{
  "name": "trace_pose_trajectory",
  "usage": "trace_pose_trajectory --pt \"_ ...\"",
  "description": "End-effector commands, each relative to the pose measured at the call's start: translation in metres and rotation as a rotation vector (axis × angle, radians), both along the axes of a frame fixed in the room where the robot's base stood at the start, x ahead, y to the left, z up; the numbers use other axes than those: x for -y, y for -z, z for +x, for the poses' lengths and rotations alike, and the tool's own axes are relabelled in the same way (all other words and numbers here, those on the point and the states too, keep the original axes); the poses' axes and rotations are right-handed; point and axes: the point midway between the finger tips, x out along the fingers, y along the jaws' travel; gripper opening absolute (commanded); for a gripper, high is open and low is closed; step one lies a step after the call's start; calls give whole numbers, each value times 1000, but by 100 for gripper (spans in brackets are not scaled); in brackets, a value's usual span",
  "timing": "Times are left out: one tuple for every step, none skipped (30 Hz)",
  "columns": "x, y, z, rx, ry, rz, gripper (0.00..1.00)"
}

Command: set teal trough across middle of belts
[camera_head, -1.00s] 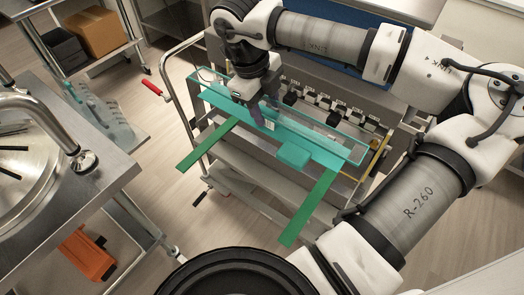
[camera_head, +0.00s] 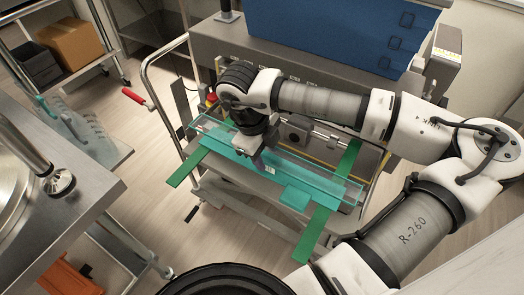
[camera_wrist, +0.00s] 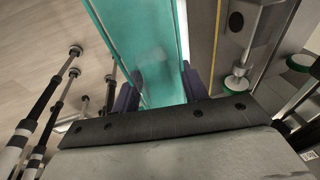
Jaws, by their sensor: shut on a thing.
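The teal trough (camera_head: 318,184) is a long, see-through tray with a teal block on its near side. My gripper (camera_head: 257,160) is shut on it left of its middle. In the wrist view my gripper's dark fingers (camera_wrist: 158,92) stand on both sides of the trough (camera_wrist: 140,35). Two green belts run under the trough in the head view: the left belt (camera_head: 187,168) near its left end and the right belt (camera_head: 318,233) near its right end. The trough lies across both; I cannot tell whether it touches them.
A grey machine with a blue panel (camera_head: 330,33) stands behind the trough. A steel table (camera_head: 60,200) fills the left front. An orange item (camera_head: 66,278) lies low at the left.

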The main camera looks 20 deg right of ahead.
Motion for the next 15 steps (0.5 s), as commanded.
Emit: trace_pose_trajectory --pt "0 -1 0 0 1 0 0" --pt "0 -1 0 0 0 0 0" --pt "0 -1 0 0 0 0 0" --pt "0 0 0 0 0 0 0" --pt "0 0 0 0 0 0 0" --pt "0 2 0 0 1 0 0" --pt "0 3 0 0 0 0 0" --pt "0 2 0 -1 0 1 45" --pt "0 1 0 -1 0 1 50" --pt "0 1 0 -1 0 1 54" --pt "0 1 0 -1 0 1 58" --pt "0 1 0 -1 0 1 63" --pt "0 1 0 -1 0 1 66" --pt "0 1 0 -1 0 1 66" --pt "0 1 0 -1 0 1 66"
